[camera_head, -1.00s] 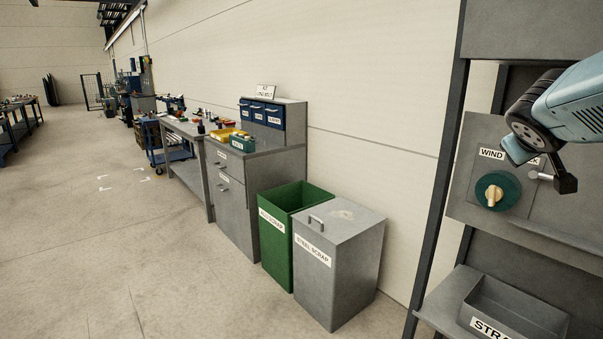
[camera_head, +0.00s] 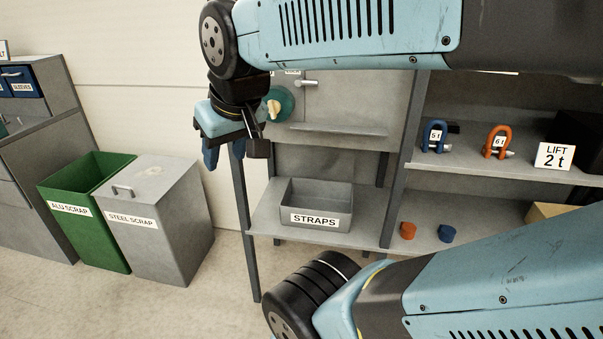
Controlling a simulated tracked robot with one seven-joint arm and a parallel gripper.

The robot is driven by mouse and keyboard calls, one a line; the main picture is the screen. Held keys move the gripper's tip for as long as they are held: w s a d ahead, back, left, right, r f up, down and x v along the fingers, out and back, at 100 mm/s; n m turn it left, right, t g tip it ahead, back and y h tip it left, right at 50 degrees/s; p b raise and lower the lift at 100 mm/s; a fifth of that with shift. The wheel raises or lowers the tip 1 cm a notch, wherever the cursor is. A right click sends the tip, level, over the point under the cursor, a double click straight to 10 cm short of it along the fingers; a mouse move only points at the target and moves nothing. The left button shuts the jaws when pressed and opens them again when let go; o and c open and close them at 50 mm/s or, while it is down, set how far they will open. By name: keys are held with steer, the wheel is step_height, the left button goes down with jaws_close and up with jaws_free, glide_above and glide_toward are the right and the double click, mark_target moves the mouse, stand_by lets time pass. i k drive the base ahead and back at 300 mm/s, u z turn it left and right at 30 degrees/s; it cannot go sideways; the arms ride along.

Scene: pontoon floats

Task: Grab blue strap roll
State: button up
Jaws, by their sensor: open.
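The blue strap roll (camera_head: 447,234) is a small blue cylinder on the lower shelf of the rack, right of an upright post. An orange roll (camera_head: 408,231) stands close to its left. My gripper (camera_head: 234,154) hangs at upper left in front of the rack, pointing down, open and with nothing seen in it. It is well to the left of the blue roll and touches neither roll. My arm links cross the top and lower right of the view.
A grey bin labelled STRAPS (camera_head: 317,208) sits on the lower shelf. Above the rolls, a shelf (camera_head: 480,160) holds a blue shackle (camera_head: 434,137) and an orange shackle (camera_head: 496,143). A green scrap bin (camera_head: 90,205) and a grey scrap bin (camera_head: 165,220) stand at left.

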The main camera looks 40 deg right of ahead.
mark_target(447, 234)
steer(key=u, duration=0.55)
steer(key=i, duration=0.15)
steer(key=z, duration=3)
steer(key=k, duration=0.8)
steer(key=z, duration=0.25)
steer(key=i, duration=0.8)
steer(key=u, duration=0.15)
